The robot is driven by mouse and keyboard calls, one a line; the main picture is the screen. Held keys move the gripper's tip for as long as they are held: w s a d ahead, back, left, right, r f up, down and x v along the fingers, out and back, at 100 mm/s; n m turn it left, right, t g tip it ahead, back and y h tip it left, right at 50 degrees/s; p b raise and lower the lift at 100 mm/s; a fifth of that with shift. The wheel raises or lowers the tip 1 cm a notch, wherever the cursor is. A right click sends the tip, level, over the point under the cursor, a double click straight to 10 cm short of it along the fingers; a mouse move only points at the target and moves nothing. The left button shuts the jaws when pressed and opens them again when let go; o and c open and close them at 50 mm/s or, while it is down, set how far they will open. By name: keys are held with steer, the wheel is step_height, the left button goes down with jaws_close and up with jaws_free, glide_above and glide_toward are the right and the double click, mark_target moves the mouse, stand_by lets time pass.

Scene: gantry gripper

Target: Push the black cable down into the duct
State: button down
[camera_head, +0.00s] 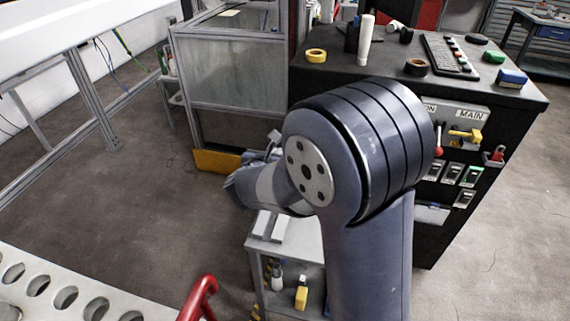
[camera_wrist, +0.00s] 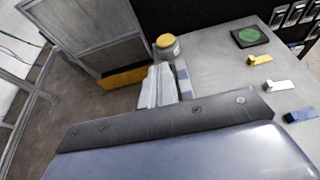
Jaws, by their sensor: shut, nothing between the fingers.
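My gripper (camera_wrist: 163,86) shows in the wrist view as pale grey pieces beyond the dark bolted bar of my own wrist. It looks shut, with nothing seen between the fingers. It is over the left edge of the grey cart top. In the head view my arm covers most of the cart, and I cannot make out the fingers clearly. Two pale parallel pieces (camera_head: 271,228) on the cart's left part may be the duct, but I cannot tell for sure. I cannot pick out the black cable in either view; my arm and wrist may hide it.
The grey cart top (camera_wrist: 222,68) holds a yellow-lidded jar (camera_wrist: 168,46), a green disc on a black square (camera_wrist: 249,37), and yellow, white and blue small blocks. A black cabinet (camera_head: 470,95) stands behind right. A red handle (camera_head: 200,298) rises at front left. Floor at left is open.

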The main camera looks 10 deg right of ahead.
steer(key=s+f+b, duration=0.2)
steer(key=f+b, duration=0.3)
steer(key=s+a+f+b, duration=0.1)
steer(key=s+f+b, duration=0.1)
steer(key=f+b, duration=0.4)
steer(key=s+a+f+b, duration=0.1)
steer(key=s+f+b, duration=0.1)
steer(key=f+b, duration=0.3)
steer(key=shift+a+f, duration=0.25)
steer(key=shift+f, duration=0.3)
steer(key=shift+r+p, duration=0.3)
steer(key=shift+r, duration=0.15)
steer(key=shift+s+a+r+p, duration=0.25)
steer(key=shift+s+r+p, duration=0.4)
steer(key=shift+r, duration=0.1)
steer(key=p+v, duration=0.2)
steer(key=v, duration=0.5)
steer(key=shift+p, duration=0.3)
steer(key=shift+w+f, duration=0.15)
